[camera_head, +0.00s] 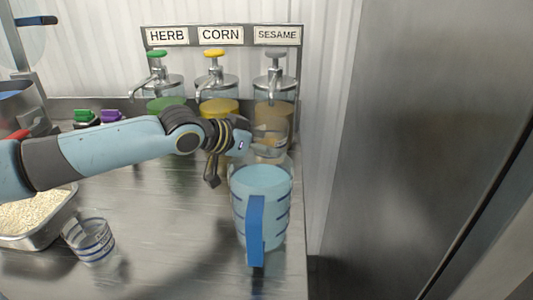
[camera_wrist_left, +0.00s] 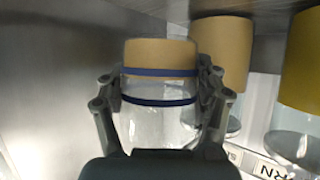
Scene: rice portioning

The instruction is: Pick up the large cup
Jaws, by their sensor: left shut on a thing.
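The large cup (camera_head: 275,215) is a clear, blue-tinted vessel with blue bands and an upright blue handle. It stands upright right of the counter's middle, handle towards me. My left gripper (camera_head: 239,164) is at its far left side near the rim. Whether the base touches the counter is unclear. My right gripper is not in view.
A small clear cup with blue bands (camera_head: 90,240) is at the left, beside a metal tray (camera_head: 40,236) of rice. Herb, corn and sesame pump jars (camera_head: 274,88) stand at the back. A grey metal wall (camera_head: 420,130) bounds the right. The front middle counter is clear.

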